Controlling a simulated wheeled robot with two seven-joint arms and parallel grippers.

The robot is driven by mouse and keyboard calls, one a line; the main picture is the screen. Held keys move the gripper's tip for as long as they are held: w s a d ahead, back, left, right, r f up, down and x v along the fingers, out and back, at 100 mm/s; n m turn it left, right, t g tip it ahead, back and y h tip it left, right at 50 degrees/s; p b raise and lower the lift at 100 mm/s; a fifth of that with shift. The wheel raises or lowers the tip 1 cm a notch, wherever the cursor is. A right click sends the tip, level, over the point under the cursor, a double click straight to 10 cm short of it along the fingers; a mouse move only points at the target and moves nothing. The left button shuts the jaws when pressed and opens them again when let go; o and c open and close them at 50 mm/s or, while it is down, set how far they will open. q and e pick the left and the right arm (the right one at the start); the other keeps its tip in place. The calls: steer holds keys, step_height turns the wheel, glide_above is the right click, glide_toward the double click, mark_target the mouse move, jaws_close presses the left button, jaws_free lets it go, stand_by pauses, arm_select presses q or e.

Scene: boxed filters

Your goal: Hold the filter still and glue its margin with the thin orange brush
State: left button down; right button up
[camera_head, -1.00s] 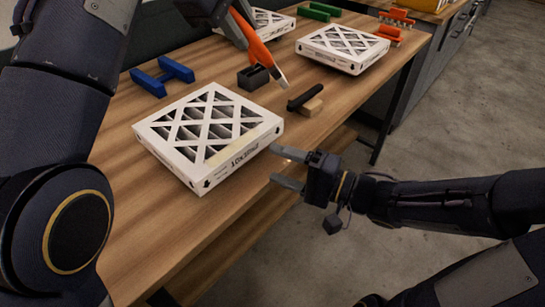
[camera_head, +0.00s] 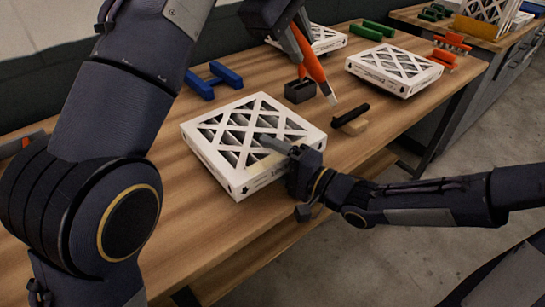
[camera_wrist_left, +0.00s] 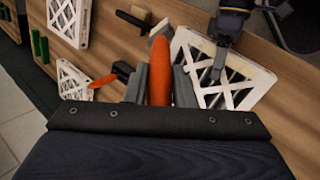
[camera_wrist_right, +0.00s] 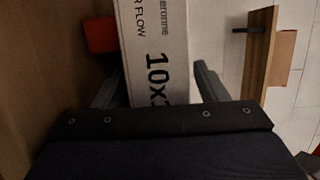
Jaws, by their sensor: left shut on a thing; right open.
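The white boxed filter (camera_head: 250,128) with a lattice top lies flat on the wooden table. A pale yellowish strip shows along its near edge. My left gripper (camera_head: 298,52) is shut on the thin orange brush (camera_head: 313,66). The brush is held tilted behind and right of the filter, its pale tip (camera_head: 332,98) pointing down, apart from the filter. The brush also shows in the left wrist view (camera_wrist_left: 160,75). My right gripper (camera_head: 280,150) is open at the filter's near right edge. In the right wrist view the filter's printed side (camera_wrist_right: 155,55) lies between its fingers.
Blue pieces (camera_head: 212,80) lie at the back left. Another filter (camera_head: 393,70), green pieces (camera_head: 372,30) and orange pieces (camera_head: 447,58) lie farther right.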

steer(key=shift+c, duration=0.3)
steer(key=c, duration=1)
steer(key=shift+c, duration=0.2)
